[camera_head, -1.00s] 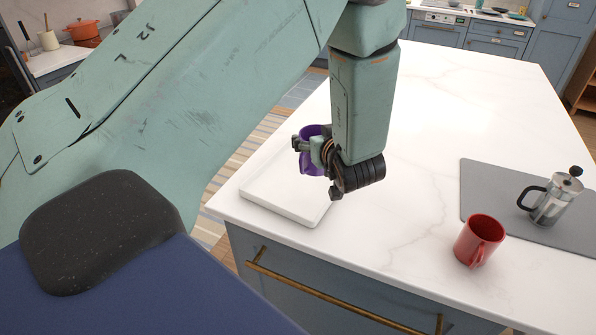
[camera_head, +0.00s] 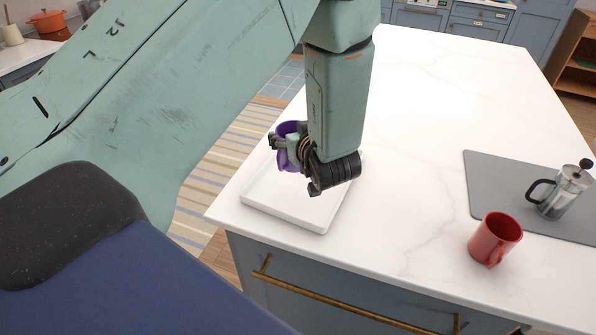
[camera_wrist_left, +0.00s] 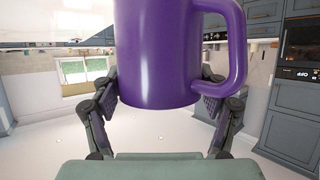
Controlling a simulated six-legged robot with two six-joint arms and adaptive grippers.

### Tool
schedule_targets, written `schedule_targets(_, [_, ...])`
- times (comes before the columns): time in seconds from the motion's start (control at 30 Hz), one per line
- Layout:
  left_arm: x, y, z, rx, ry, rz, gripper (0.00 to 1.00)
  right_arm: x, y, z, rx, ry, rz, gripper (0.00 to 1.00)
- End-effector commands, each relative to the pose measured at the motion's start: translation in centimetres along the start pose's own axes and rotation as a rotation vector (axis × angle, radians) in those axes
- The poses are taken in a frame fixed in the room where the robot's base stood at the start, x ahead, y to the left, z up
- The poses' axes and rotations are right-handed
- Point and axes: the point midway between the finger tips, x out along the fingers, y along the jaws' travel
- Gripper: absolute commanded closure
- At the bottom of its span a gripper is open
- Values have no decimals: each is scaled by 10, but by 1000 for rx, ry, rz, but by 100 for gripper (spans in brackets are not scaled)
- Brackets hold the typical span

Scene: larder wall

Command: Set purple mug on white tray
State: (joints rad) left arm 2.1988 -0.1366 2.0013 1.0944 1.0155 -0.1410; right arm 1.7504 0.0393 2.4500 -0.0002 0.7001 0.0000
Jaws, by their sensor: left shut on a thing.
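The purple mug (camera_head: 288,160) is held in my left gripper (camera_head: 290,148), over the white tray (camera_head: 310,217) in the head view. In the left wrist view the mug (camera_wrist_left: 165,55) fills the upper middle, upright, its handle to the right. The fingers of my left gripper (camera_wrist_left: 165,98) press on it from both sides. The tray lies at the near left corner of the white counter, and my gripper and the mug cover part of it. I cannot tell whether the mug touches the tray. My right gripper is not in view.
A red mug (camera_head: 494,240) stands on the white marble counter (camera_head: 430,130) at the right. Behind it a French press (camera_head: 563,192) stands on a grey mat (camera_head: 490,180). The middle of the counter is clear.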

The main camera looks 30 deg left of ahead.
Motion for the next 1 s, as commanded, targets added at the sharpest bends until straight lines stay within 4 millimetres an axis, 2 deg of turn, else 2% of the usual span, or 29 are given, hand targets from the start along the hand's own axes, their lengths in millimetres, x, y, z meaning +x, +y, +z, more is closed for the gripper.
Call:
schedule_targets(0.1, [7,1,22,3,-1,-1,76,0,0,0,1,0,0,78])
schedule_targets(0.2, [13,1,36,3,0,0,76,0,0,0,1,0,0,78])
schedule_targets(0.37, [18,1,47,0,1,0,76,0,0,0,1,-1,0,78])
schedule_targets(0.63, [33,0,78,1,0,0,76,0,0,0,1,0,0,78])
schedule_targets(1.0, [37,-1,83,-1,2,0,76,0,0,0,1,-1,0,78])
